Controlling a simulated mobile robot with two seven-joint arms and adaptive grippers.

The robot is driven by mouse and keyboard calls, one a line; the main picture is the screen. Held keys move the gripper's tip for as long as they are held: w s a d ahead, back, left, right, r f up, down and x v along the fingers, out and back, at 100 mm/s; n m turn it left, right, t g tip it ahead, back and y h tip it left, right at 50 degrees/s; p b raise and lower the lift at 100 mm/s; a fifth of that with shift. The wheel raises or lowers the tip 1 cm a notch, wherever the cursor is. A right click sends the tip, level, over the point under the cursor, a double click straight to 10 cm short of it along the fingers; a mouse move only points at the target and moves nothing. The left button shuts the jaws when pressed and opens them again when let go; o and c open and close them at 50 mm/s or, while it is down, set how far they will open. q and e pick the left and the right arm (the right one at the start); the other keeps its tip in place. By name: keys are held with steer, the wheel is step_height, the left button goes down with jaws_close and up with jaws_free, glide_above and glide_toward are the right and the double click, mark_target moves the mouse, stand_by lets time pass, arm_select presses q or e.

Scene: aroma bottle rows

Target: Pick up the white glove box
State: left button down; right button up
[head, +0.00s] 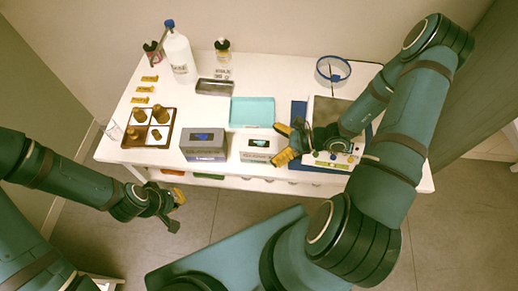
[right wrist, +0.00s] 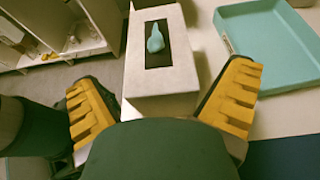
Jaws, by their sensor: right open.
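The white glove box (head: 259,141) stands near the front edge of the white table. A dark opening in its top shows a teal glove. My right gripper (head: 282,143) is open at the right end of this box, its yellow fingertips spread apart. In the right wrist view the white glove box (right wrist: 165,85) lies ahead between the two spread fingers, with nothing gripped. My left gripper (head: 178,210) hangs in front of the table, over the floor; its fingers are apart and empty.
A grey box (head: 205,147) with a blue glove stands left of the white one. A teal tray (head: 252,112) lies behind it; its edge also shows in the right wrist view (right wrist: 270,85). A brown tray (head: 148,128), a white bottle (head: 179,57) and a blue-rimmed bowl (head: 332,71) stand farther off.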

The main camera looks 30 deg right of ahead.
steer(key=c, duration=1.3)
steer(key=shift+r, duration=0.1)
